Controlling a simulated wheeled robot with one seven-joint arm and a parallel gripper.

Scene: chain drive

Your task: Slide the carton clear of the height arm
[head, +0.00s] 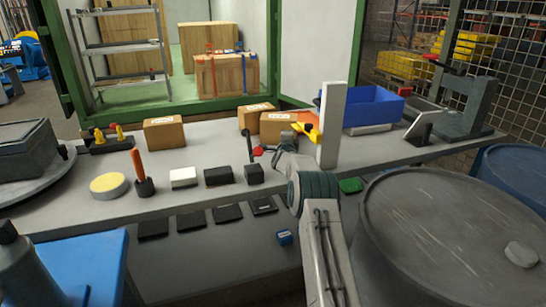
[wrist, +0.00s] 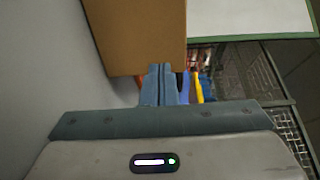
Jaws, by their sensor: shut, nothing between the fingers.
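A brown carton (head: 277,126) with a white label stands on the bench, just left of an upright pale post (head: 331,125). The yellow-orange height arm (head: 309,131) juts left from the post at the carton's right end; I cannot tell whether they touch. My gripper (wrist: 160,70) is shut and empty. In the wrist view its fingertips overlap the lower edge of the carton (wrist: 138,35); contact is unclear. In the head view my wrist is in front of the carton, and the fingertips are not clearly visible.
Another carton (head: 256,115) stands close behind left, and a third (head: 164,132) farther left. A blue bin (head: 373,106) is right of the post. Bench between the left cartons is clear.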

